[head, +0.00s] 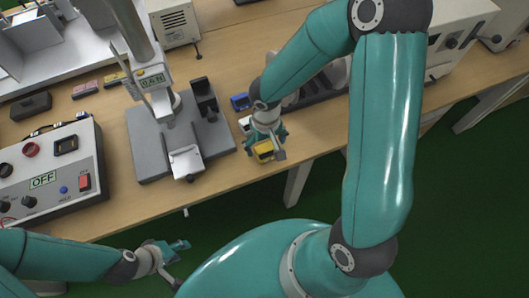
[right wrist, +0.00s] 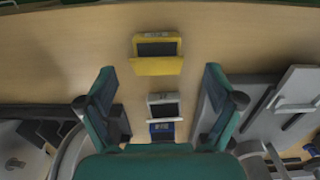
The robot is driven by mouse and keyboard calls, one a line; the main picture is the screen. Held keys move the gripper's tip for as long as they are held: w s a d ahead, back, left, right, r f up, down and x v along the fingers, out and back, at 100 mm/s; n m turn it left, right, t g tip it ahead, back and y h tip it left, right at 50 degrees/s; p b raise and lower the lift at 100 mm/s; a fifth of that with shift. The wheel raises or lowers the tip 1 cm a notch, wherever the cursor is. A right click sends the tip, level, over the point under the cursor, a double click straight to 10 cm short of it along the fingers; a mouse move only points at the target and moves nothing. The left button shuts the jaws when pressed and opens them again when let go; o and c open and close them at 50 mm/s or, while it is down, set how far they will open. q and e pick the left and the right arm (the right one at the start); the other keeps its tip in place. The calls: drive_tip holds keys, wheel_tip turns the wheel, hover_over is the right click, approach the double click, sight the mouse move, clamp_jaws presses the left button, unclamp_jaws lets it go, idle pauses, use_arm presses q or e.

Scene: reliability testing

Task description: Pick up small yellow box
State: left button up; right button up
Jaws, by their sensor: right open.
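The small yellow box (head: 263,151) lies on the wooden table near its front edge, with a dark patch on its top. In the right wrist view the yellow box (right wrist: 157,66) sits beyond the gap between the fingertips, apart from both. My right gripper (head: 268,143) is over the box in the head view and partly hides it. In the right wrist view the right gripper (right wrist: 158,92) has its fingers spread and holds nothing. My left gripper (head: 178,256) is low in the head view, off the table's front edge and far from the box; its fingers look apart and empty.
A white box (right wrist: 163,105) and a blue box (right wrist: 162,131) stand in line with the yellow one. A grey test stand (head: 180,135) is left of them. A control box reading OFF (head: 48,172) is further left.

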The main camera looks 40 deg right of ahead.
sight(267, 149)
drive_tip(key=shift+d+f, duration=0.2)
drive_tip(key=shift+f, duration=2.65)
drive_tip(key=shift+c, duration=0.4)
drive_tip(key=c, duration=1.2)
drive_tip(key=shift+o, duration=0.2)
drive_tip(key=shift+r, duration=0.1)
